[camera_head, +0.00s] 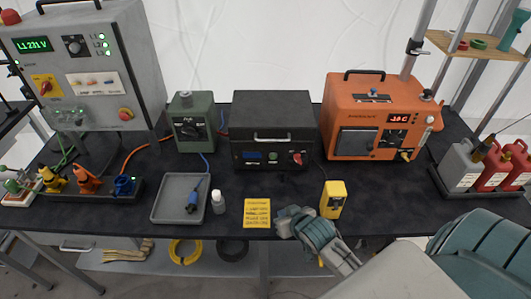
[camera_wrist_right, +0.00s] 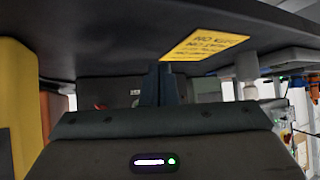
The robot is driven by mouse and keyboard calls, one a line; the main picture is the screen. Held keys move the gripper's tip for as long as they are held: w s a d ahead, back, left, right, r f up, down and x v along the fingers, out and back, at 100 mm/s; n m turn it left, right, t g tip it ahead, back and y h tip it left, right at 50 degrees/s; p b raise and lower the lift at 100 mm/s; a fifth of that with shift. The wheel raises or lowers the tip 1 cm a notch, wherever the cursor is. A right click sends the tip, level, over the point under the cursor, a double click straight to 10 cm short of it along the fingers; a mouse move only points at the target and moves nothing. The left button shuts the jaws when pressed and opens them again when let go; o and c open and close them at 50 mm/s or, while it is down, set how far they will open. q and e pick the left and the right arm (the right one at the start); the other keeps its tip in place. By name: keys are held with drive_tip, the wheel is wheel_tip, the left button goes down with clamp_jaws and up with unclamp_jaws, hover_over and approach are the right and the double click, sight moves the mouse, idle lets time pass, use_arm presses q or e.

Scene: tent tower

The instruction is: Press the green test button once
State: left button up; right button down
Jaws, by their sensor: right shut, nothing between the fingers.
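The black box (camera_head: 273,133) stands at the middle back of the table. Its front has a blue display, a small green button (camera_head: 272,156) and a red knob (camera_head: 297,158). The button carries no label that I can read. My right gripper (camera_head: 282,222) is shut and empty, low over the front of the table, right of the yellow note (camera_head: 257,213). It is well in front of the box and apart from the button. In the right wrist view its dark fingers (camera_wrist_right: 163,86) are together, and the button cannot be made out. My left gripper is not in view.
A yellow handheld device (camera_head: 333,199) stands just right of my right gripper. A white bottle (camera_head: 218,202) and a grey tray (camera_head: 159,210) are to the left. An orange unit (camera_head: 372,92) and a green box (camera_head: 191,141) flank the black box.

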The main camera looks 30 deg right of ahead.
sight(273, 157)
drive_tip(key=w+r+t, duration=0.1)
drive_tip(key=w, duration=0.1)
drive_tip(key=w+d+r+t, duration=0.1)
drive_tip(key=w, duration=0.2)
drive_tip(key=w+d+m+t, duration=0.1)
drive_tip(key=w, duration=0.2)
drive_tip(key=shift+r, duration=0.4)
drive_tip(key=shift+w+d+r, duration=0.1)
drive_tip(key=shift+w, duration=0.15)
drive_tip(key=shift+r, duration=0.1)
drive_tip(key=shift+w+d, duration=0.2)
drive_tip(key=shift+w, duration=0.2)
drive_tip(key=w+d+b, duration=0.1)
drive_tip(key=w, duration=0.1)
drive_tip(key=w+d+b, duration=0.2)
drive_tip(key=w, duration=0.1)
drive_tip(key=shift+w+d, duration=0.2)
drive_tip(key=shift+w, duration=0.1)
drive_tip(key=shift+w+d, duration=0.35)
drive_tip(key=shift+w, duration=0.2)
drive_tip(key=shift+w, duration=0.1)
idle(0.3)
